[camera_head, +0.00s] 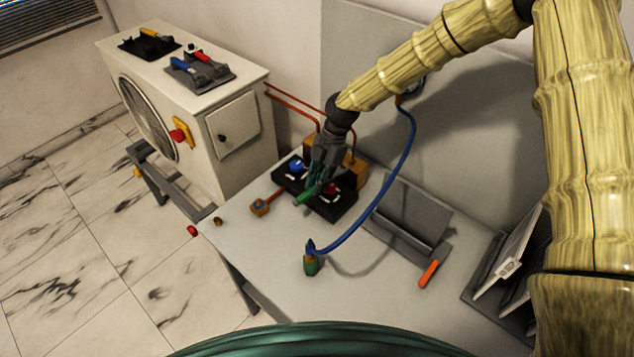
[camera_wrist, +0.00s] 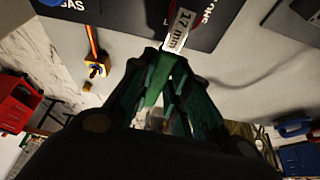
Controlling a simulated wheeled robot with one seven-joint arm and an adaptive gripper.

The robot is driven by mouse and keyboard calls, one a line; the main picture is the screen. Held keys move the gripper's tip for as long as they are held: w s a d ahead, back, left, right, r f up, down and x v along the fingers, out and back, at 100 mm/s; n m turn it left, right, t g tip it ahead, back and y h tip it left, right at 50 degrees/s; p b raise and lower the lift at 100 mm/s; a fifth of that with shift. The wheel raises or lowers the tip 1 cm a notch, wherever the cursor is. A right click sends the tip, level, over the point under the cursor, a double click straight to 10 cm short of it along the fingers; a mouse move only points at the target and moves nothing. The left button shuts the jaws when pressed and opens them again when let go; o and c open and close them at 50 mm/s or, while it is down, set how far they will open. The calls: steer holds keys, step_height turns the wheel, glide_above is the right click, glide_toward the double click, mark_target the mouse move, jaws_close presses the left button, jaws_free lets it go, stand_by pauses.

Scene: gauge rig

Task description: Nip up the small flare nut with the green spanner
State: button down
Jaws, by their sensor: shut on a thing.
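My gripper (camera_head: 314,180) is shut on the green spanner (camera_head: 306,196), over the front of the black valve block. In the wrist view my gripper's dark green fingers (camera_wrist: 165,85) close around the green spanner (camera_wrist: 157,80). A white "17 mm" label (camera_wrist: 179,28) shows just beyond the fingertips. A brass fitting (camera_head: 260,207) on a short copper pipe sits left of the spanner, apart from it; it also shows in the wrist view (camera_wrist: 97,70). A small loose brass piece (camera_head: 218,221) lies near the bench's left edge. Which brass piece is the small flare nut, I cannot tell.
The black block (camera_head: 335,208) has a blue knob (camera_head: 296,166) and a red knob (camera_head: 331,188). A blue hose (camera_head: 385,189) arches down to a green-and-brass fitting (camera_head: 311,265). The bench front is mostly clear.

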steer(key=shift+w+d, duration=0.2)
steer(key=shift+d, duration=0.05)
steer(key=shift+w+d, duration=0.45)
steer(key=shift+d, duration=0.05)
steer(key=shift+w+d+b, duration=0.4)
steer(key=shift+w+d, duration=0.25)
steer(key=shift+d, duration=0.15)
stand_by(2.0)
steer(key=c, duration=1.9)
jaws_free()
jaws_close()
